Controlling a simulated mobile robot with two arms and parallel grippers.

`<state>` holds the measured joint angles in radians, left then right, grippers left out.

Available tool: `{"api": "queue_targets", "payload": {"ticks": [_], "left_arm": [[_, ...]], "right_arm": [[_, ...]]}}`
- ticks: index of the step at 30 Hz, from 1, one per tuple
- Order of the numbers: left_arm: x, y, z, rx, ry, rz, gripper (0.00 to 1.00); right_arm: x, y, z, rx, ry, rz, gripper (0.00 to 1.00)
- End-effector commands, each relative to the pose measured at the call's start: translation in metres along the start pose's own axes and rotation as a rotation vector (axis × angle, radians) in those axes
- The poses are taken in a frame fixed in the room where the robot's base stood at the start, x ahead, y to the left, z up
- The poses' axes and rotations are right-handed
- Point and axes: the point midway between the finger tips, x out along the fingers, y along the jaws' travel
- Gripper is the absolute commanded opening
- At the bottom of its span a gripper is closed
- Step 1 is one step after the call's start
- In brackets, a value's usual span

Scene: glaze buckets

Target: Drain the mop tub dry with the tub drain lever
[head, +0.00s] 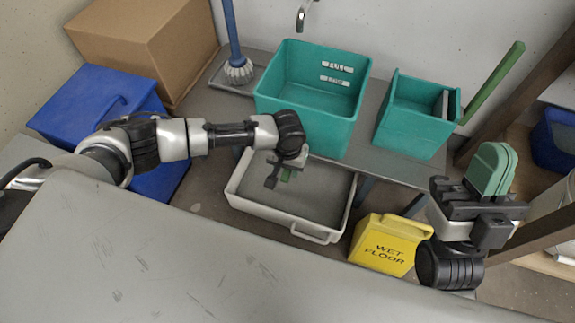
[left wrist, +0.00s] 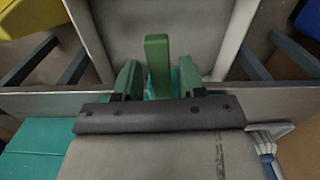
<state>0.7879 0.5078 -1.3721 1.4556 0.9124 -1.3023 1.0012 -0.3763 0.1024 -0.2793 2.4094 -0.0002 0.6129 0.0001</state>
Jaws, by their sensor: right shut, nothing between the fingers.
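The large teal tub (head: 315,125), which I take as the mop tub, stands on the grey bench with FULL and LOW labels on its inner back wall. I cannot make out water in it. My left gripper (head: 285,176) is in front of and below the tub, over the pale tray. In the left wrist view, a green bar (left wrist: 157,62), apparently the drain lever, stands between the two open green fingers of this gripper (left wrist: 159,82), with gaps visible on both sides. My right gripper (head: 492,160) is shut and empty at the right, away from the tub.
The pale tray (head: 243,203) sits on the floor below the tub. A yellow WET FLOOR bucket (head: 385,245) is right of it. A smaller teal bin (head: 408,132) shares the bench (head: 375,162). A blue box (head: 95,95) lies left. A grey surface (head: 200,265) fills the foreground.

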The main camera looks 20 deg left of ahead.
Motion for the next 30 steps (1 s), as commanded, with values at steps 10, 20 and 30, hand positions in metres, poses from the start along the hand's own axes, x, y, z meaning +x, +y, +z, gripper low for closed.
{"api": "queue_targets", "payload": {"ticks": [10,20,30], "left_arm": [[0.000,0.000,0.000,0.000,0.000,0.000,0.00],[-0.001,0.001,0.001,-0.009,-0.002,0.001,0.00],[-0.004,0.004,0.001,-0.059,-0.003,0.001,0.00]], "right_arm": [[0.000,0.000,0.000,0.000,0.000,0.000,0.00],[0.002,0.002,0.011,-0.005,-0.089,0.003,0.00],[-0.010,0.011,0.065,-0.029,-0.568,0.022,0.00]]}}
